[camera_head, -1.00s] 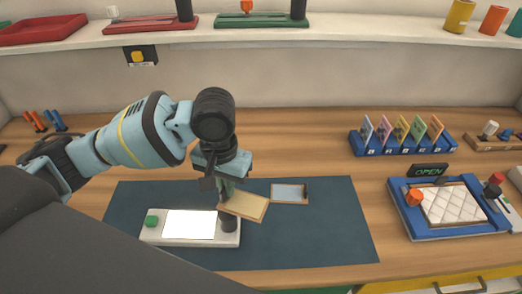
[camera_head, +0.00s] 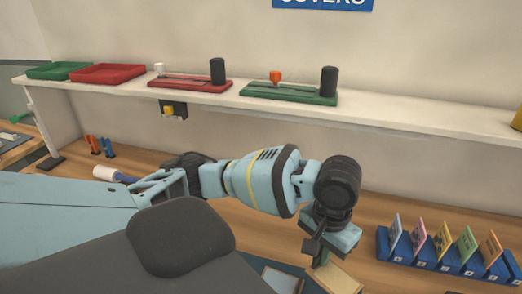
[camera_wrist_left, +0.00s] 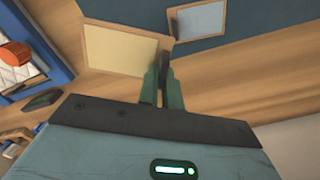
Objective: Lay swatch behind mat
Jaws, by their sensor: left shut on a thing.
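My left gripper (camera_head: 322,258) points down, shut on the edge of a tan-yellow framed swatch (camera_head: 340,279). In the left wrist view, the fingers (camera_wrist_left: 161,88) meet at the near edge of the swatch (camera_wrist_left: 118,50), which is held roughly flat. The dark blue mat (camera_wrist_left: 268,27) lies on the wooden counter and is mostly cut off in the head view. The swatch appears over the mat's back edge and bare wood; its height is unclear. My right gripper is not in view.
A blue rack (camera_head: 440,255) of several coloured cards stands to the right. Bare counter (camera_head: 385,205) lies behind the gripper, below a shelf (camera_head: 400,118). A blue tray (camera_wrist_left: 22,68) shows in the wrist view.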

